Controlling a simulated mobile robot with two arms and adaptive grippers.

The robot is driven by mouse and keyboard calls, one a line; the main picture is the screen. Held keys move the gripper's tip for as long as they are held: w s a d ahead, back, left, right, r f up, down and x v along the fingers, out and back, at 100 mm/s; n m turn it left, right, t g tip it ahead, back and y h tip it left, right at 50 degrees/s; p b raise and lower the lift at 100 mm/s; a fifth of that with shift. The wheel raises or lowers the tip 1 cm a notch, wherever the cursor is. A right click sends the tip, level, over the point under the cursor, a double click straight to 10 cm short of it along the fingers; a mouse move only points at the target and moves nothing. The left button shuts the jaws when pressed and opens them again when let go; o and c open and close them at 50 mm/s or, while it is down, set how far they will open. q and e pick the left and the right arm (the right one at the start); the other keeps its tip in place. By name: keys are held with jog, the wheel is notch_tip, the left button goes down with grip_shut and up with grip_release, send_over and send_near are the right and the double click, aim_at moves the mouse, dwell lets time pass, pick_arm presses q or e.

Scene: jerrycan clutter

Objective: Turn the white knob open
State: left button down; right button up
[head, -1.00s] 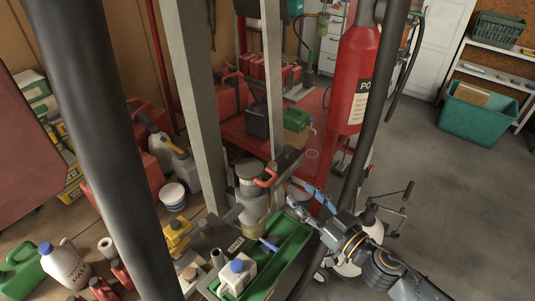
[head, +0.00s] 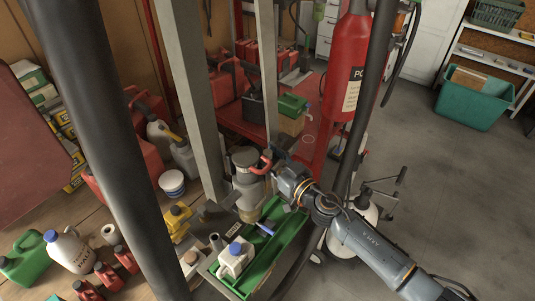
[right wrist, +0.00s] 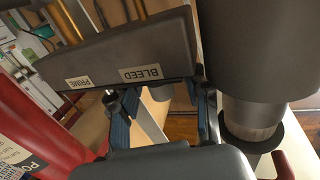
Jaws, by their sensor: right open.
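I cannot make out a white knob in either view. A dark grey block (right wrist: 120,55) with labels reading BLEED and PRIME fills the upper middle of the right wrist view. A small dark knob (right wrist: 112,98) shows under the PRIME label. My right gripper (right wrist: 162,92) is open, its two blue fingers at the block's lower edge, near the BLEED end. In the head view my right gripper (head: 284,168) is beside the grey filter unit (head: 247,185) with a red handle (head: 262,165); its own wrist hides the fingertips. My left gripper is not in view.
A large grey cylinder (right wrist: 255,50) stands close to the right finger. A green tray (head: 284,255) with a white jug (head: 235,258) lies below. A red extinguisher (head: 352,65) and dark posts stand close to the arm.

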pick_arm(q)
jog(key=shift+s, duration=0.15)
pick_arm(e)
jog(key=shift+c, duration=0.4)
grip_shut()
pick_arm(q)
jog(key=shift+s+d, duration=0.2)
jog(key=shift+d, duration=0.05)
